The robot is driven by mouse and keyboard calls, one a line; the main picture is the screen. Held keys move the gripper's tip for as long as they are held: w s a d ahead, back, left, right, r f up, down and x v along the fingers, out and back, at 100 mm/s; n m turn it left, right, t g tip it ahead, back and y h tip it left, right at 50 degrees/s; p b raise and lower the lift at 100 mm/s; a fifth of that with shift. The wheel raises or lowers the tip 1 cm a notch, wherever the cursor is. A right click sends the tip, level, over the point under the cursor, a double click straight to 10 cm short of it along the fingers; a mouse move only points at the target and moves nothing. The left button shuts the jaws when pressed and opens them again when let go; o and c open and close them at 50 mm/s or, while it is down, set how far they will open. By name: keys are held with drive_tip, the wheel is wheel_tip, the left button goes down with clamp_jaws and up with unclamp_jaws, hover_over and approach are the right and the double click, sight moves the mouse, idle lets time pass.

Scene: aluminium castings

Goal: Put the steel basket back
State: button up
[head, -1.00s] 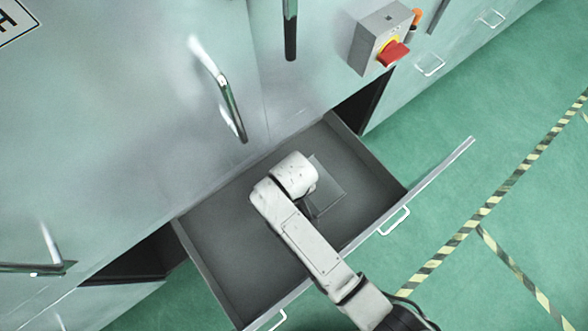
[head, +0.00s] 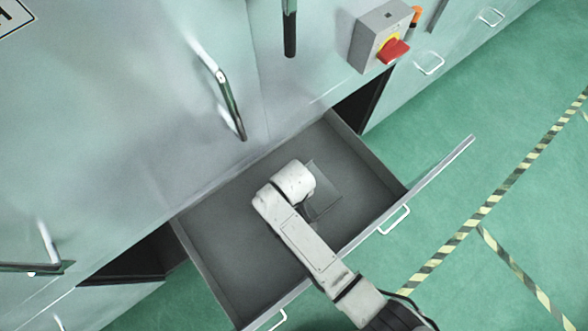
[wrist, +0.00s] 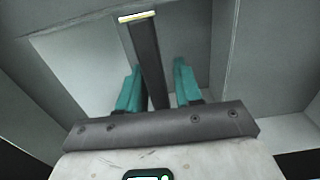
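A small grey, square-looking thing, which I take to be the steel basket (head: 325,188), is in the open drawer (head: 215,225), right of its middle. It is partly hidden by my wrist in the head view. My gripper is hidden in the head view. In the wrist view, my gripper (wrist: 158,68) has two teal fingers standing apart, one on each side of a dark bar (wrist: 146,48) with a bright end. A gap shows between the bar and the right finger. I cannot tell whether the bar is the basket's handle.
The drawer's front edge has pale handles (head: 394,221) on the outside. Metal cabinet doors with a long handle (head: 230,105) rise behind it. A red switch on a grey box (head: 380,38) is at upper right. Green floor (head: 470,200) lies open to the right.

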drive_tip(key=shift+o, duration=0.7)
wheel_tip(320, 180, up, 12)
drive_tip(key=shift+r+p, duration=0.15)
drive_tip(key=shift+p, duration=0.4)
drive_tip(key=s+d+r+m, duration=0.1)
drive_tip(key=s+d+m, duration=0.1)
drive_tip(key=d, duration=0.6)
drive_tip(key=s+d+m, duration=0.2)
drive_tip(key=s+d, duration=0.1)
drive_tip(key=d, duration=0.5)
drive_tip(key=s+d+r+m+t, duration=0.1)
drive_tip(key=s+d+r+m, duration=0.2)
drive_tip(key=s+d, duration=0.6)
drive_tip(key=shift+s+d+r, duration=0.15)
drive_tip(key=shift+d+r, duration=0.25)
drive_tip(key=shift+r, duration=0.3)
